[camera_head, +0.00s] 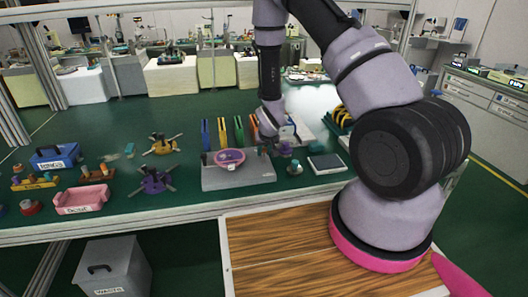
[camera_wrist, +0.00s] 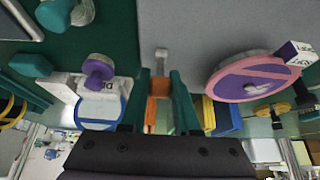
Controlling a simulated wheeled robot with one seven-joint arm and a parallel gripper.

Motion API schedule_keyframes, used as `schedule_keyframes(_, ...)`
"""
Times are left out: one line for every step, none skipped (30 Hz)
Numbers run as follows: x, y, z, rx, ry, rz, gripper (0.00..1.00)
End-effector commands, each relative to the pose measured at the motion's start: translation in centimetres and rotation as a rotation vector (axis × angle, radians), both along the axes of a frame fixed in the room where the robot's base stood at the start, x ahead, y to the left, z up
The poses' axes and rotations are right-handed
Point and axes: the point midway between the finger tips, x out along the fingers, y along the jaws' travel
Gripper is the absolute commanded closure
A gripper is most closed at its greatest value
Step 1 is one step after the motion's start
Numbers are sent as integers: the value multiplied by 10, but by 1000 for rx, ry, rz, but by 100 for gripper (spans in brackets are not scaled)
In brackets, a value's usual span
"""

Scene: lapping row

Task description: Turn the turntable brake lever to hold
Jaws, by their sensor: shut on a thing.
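The turntable (camera_head: 229,157) is a round pink and purple disc on a grey base plate (camera_head: 238,178) in the middle of the green bench. Its disc also shows at the right of the wrist view (camera_wrist: 250,80). My gripper (camera_head: 265,147) is at the right back edge of the base plate. In the wrist view, the teal fingers of my gripper (camera_wrist: 160,78) are shut around a slim piece with a grey tip, apparently the brake lever (camera_wrist: 161,56). Orange shows between the fingers. The lever's markings cannot be read, and my arm hides part of it in the head view.
Blue, green and yellow upright holders (camera_head: 222,132) stand behind the turntable. A purple spider-shaped fixture (camera_head: 155,180) and a pink bin (camera_head: 82,200) are to the left. A small teal-topped pot (camera_head: 295,167) and a dark flat pad (camera_head: 326,163) are close on the right.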

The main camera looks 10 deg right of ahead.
Motion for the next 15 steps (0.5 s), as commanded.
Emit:
schedule_keyframes(-5,0,-3,-1,12,0,100)
schedule_keyframes(-5,0,-3,-1,12,0,100)
schedule_keyframes(-5,0,-3,-1,12,0,100)
schedule_keyframes(-5,0,-3,-1,12,0,66)
schedule_keyframes(-5,0,-3,-2,12,-1,55)
schedule_keyframes(-4,0,-3,-1,11,0,40)
schedule_keyframes(-4,0,-3,-1,10,0,40)
schedule_keyframes(-3,0,-3,-1,9,0,40)
schedule_keyframes(-3,0,-2,-1,8,0,40)
schedule_keyframes(-3,0,-2,-1,7,0,40)
schedule_keyframes(-2,0,-2,-1,6,0,40)
schedule_keyframes(-2,0,-2,-1,5,0,40)
schedule_keyframes(-2,0,-1,-1,5,0,40)
schedule_keyframes(-2,0,-1,-1,4,0,40)
schedule_keyframes(-2,0,-1,-1,4,0,40)
